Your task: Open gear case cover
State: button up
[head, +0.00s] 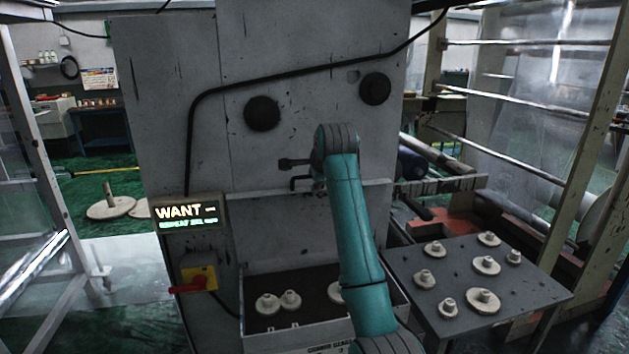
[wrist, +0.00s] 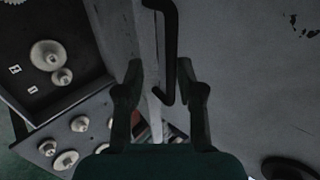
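The gear case cover (head: 290,60) appears to be the large grey panel with two round black knobs; it hangs upright and looks closed. A black bar handle (wrist: 171,50) with bent ends stands out from the grey metal in the wrist view. In the head view my teal arm hides part of the lower panel edge.
An open bin (head: 265,325) below the panel holds pale gears. A grey table (head: 520,283) at right carries several gears. A lit sign (head: 187,213) and a red switch lever (head: 187,288) are at left. A black cable (head: 290,72) crosses the panel.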

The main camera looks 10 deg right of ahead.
jog(key=v, duration=1)
jog(key=shift+s, duration=0.1)
